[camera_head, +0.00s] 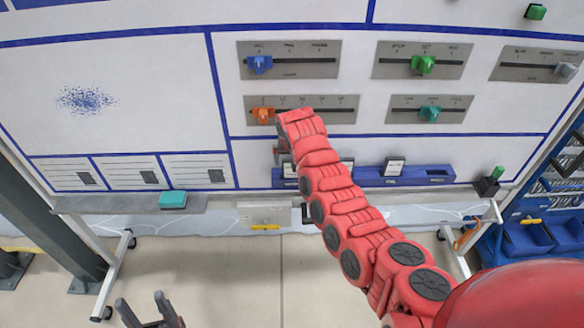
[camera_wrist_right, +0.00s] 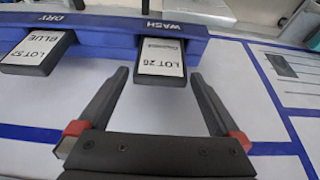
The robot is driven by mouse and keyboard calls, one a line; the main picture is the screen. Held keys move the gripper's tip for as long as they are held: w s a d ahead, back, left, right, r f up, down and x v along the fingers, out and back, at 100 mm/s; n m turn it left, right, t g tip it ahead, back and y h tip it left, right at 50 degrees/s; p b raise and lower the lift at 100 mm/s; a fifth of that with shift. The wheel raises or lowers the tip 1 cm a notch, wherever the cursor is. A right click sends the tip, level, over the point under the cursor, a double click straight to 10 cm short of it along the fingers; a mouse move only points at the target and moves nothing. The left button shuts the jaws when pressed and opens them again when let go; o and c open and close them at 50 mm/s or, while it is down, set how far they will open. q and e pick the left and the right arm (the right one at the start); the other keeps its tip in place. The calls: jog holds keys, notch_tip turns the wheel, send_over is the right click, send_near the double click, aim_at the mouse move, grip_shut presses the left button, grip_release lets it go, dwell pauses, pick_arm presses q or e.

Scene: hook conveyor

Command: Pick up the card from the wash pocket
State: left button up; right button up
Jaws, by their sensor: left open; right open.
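A dark card with a white label reading LOT 26 (camera_wrist_right: 161,58) sits in the WASH pocket of the blue rack (camera_wrist_right: 110,22), in the right wrist view. The second label line is too small to read. My right gripper (camera_wrist_right: 160,75) is open, with one finger on each side of this card and gaps between. In the head view the blue rack (camera_head: 415,181) is on the whiteboard, and my right arm covers part of it. The right gripper (camera_head: 279,152) is largely hidden there. My left gripper (camera_head: 141,300) is open and empty at the bottom left.
A LOT 52 BLUE card (camera_wrist_right: 38,52) sits in the neighbouring DRY pocket. Sliders with orange (camera_head: 263,115), blue (camera_head: 260,64) and green (camera_head: 423,65) knobs are above the rack. A teal eraser-like block (camera_head: 173,200) lies on the ledge. Floor below is open.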

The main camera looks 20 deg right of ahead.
jog(key=shift+w+f, duration=0.2)
jog(key=shift+f, duration=0.45)
jog(key=c, duration=1.2)
